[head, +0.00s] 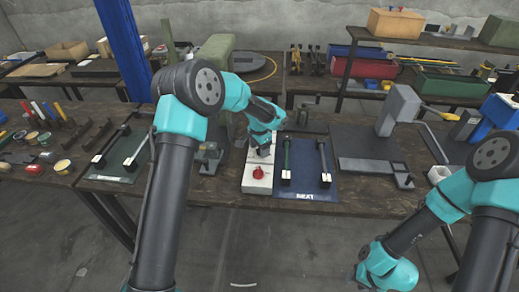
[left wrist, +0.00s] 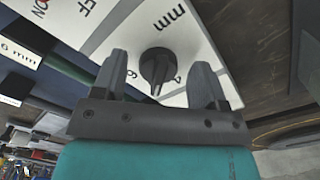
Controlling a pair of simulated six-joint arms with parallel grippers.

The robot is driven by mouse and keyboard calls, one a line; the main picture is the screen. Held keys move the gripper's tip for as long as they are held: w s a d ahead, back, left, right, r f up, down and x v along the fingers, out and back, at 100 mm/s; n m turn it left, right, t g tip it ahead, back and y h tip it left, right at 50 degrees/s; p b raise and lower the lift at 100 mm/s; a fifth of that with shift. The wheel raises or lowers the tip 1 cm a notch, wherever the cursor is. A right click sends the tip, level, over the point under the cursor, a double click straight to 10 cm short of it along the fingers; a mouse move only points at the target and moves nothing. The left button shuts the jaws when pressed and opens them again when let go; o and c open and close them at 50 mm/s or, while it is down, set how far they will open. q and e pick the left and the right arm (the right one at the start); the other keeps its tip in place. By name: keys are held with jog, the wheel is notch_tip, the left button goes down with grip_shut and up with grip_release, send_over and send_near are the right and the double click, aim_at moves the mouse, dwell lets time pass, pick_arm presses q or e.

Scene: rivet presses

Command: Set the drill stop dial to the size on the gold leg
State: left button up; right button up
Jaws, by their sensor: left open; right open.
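The white panel (head: 257,186) lies on the bench, with a red knob (head: 258,172) near its front. My left gripper (head: 262,146) is over the panel's back part. In the left wrist view, the black dial (left wrist: 157,68) sits between the open fingers of my left gripper (left wrist: 159,75), with gaps at both sides. Its pointer faces the bottom of that picture; nearby numbers are partly covered. Two long legs, a dark green one (head: 287,160) and a dark one (head: 323,160), lie on the blue NEXT mat (head: 305,185). I cannot make out a gold leg. My right gripper (head: 385,272) is open, low at the right.
A label reading 6 mm (left wrist: 10,49) shows beside the panel in the left wrist view. A dark green mat (head: 112,172) with further legs lies at left. A grey press (head: 398,112) and a dark plate (head: 365,145) stand at right. Floor is clear in front.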

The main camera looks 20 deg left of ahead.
pick_arm(q)
notch_tip(320, 180, up, 17)
dwell(0.5)
jog(key=shift+f, duration=0.15)
